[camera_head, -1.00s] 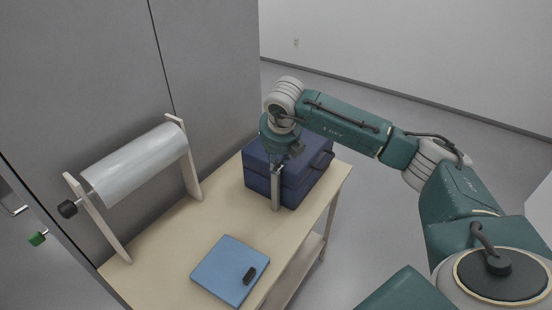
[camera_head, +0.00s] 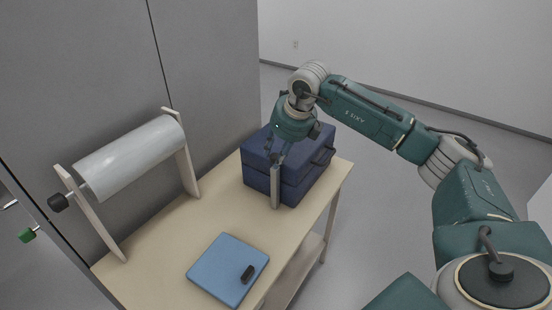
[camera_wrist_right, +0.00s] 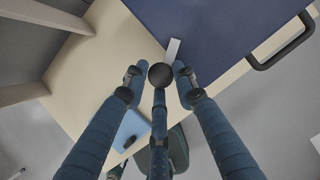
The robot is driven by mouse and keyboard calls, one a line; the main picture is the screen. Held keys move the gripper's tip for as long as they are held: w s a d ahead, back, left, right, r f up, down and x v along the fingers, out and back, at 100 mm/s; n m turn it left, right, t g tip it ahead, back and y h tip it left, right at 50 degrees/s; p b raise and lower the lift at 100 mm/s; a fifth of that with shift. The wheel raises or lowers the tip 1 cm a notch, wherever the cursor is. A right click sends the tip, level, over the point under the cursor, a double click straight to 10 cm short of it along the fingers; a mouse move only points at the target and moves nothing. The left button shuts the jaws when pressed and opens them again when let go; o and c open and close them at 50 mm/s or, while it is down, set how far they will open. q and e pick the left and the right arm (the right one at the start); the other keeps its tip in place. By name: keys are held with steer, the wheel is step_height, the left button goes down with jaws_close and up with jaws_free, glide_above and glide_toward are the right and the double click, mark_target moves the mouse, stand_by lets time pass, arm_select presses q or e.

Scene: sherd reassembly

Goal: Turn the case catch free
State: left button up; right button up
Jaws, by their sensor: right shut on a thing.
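The dark blue case (camera_head: 308,165) stands at the far right end of the table. It also fills the top of the right wrist view (camera_wrist_right: 215,22). Its catch shows as a flat grey upright bar (camera_head: 275,188) at the case's front left corner. In the right wrist view the grey bar (camera_wrist_right: 173,48) runs up from a dark round knob (camera_wrist_right: 160,76). My right gripper (camera_head: 277,160) is at the top of the bar, its fingers (camera_wrist_right: 159,80) closed around the knob. The exact finger contact is partly hidden. My left gripper is not in view.
A light wooden table (camera_head: 160,235) carries a blue flat board (camera_head: 222,262) with a small black piece (camera_head: 248,273) on it. A grey roll (camera_head: 130,158) on a wooden stand is at the left by the grey wall. The table's middle is clear.

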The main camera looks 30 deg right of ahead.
steer(key=shift+w+d+r+n+y, duration=0.3)
steer(key=shift+w+r+n, duration=0.1)
steer(key=shift+n, duration=0.5)
steer(key=n+y, duration=0.1)
steer(key=n, duration=0.1)
steer(key=shift+d+r+n, duration=0.1)
steer(key=shift+n, duration=0.3)
steer(key=n+g+y, duration=0.1)
steer(key=n, duration=0.2)
steer(key=shift+n+p, duration=0.3)
steer(key=shift+p, duration=0.05)
steer(key=shift+w+n+g+y+p, duration=0.1)
steer(key=shift+n+g+y+p, duration=0.4)
steer(key=shift+n, duration=1.4)
steer(key=shift+g, duration=0.3)
steer(key=o, duration=1.1)
steer(key=shift+a+f, duration=0.25)
steer(key=shift+f, duration=0.05)
